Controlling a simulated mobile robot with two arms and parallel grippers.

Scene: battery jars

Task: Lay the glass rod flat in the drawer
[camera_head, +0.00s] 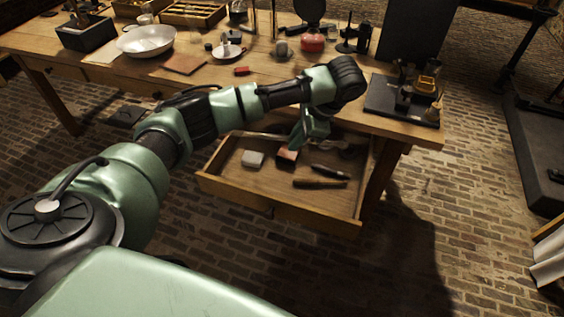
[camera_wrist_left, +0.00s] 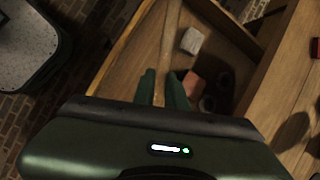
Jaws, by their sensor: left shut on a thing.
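The open wooden drawer (camera_head: 233,183) hangs out from under the table's front. My left gripper (camera_head: 295,147) reaches down over the back part of the drawer. In the left wrist view, its two fingers (camera_wrist_left: 164,92) are close together with a thin pale rod between them. This looks like the glass rod (camera_wrist_left: 170,40), running away from the fingertips along the drawer. In the head view a pale strip of the rod (camera_head: 258,134) shows left of the gripper, near the drawer's back. Whether it touches the drawer floor I cannot tell. My right gripper is not in view.
In the drawer lie a white block (camera_head: 252,159), a reddish-brown block (camera_head: 287,157), a dark slim tool (camera_head: 330,171) and a wooden-handled piece (camera_head: 320,184). The drawer's front left floor is bare. The table above holds a white bowl (camera_head: 146,40) and a red flask (camera_head: 312,42).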

